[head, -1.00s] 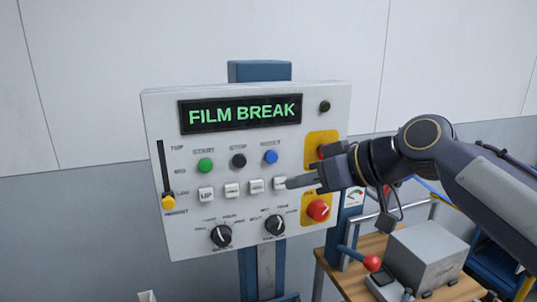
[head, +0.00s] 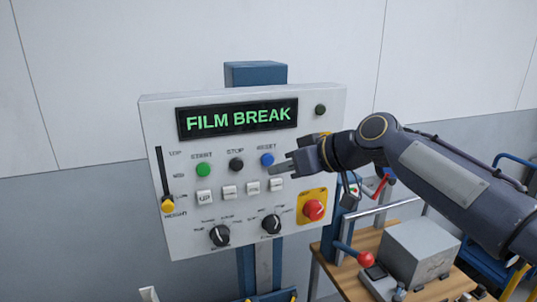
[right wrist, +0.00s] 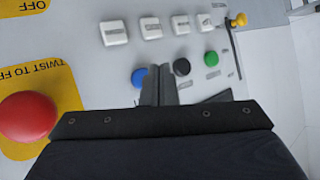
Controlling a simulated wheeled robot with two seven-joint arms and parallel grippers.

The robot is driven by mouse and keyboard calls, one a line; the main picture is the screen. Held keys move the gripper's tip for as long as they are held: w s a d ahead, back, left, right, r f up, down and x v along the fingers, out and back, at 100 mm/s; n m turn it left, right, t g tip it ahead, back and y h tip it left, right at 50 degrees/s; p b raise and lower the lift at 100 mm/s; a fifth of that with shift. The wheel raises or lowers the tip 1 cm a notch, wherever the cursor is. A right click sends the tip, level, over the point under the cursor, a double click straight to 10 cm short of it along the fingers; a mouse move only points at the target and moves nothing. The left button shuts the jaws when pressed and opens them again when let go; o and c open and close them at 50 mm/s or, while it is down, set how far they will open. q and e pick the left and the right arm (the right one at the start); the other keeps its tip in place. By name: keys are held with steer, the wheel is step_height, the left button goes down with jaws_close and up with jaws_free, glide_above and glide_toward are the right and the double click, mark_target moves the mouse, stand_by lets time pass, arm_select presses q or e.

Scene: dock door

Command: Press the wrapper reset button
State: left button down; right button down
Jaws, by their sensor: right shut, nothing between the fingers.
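The blue reset button (head: 267,159) sits under the RESET label on the upper right of the grey wrapper panel (head: 160,110). The panel's display (head: 238,117) reads FILM BREAK in green. My right gripper (head: 274,168) is shut and empty, its fingertips just below and beside the blue button in the head view. In the right wrist view the shut fingers (right wrist: 160,88) lie between the blue button (right wrist: 138,77) and the black stop button (right wrist: 181,67). I cannot tell whether the tips touch the panel. My left gripper is out of view.
The green start button (head: 203,170) is left of stop. White keys (head: 252,187) run below the buttons, with dark knobs (head: 220,235) lower down. A red twist knob (head: 313,210) on yellow is at lower right. A wooden table (head: 340,275) with a grey box (head: 420,252) stands right.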

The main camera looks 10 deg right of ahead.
mark_target(264, 165)
steer(key=shift+w+a, duration=0.15)
steer(key=shift+w, duration=0.55)
steer(key=shift+w, duration=0.15)
stand_by(1.5)
steer(key=shift+w+a, duration=0.1)
steer(key=shift+w, duration=0.15)
steer(key=shift+w+p, duration=0.4)
steer(key=shift+w, duration=0.1)
stand_by(0.6)
steer(key=shift+s, duration=0.1)
steer(key=shift+s+b, duration=0.6)
steer(key=shift+s, duration=0.25)
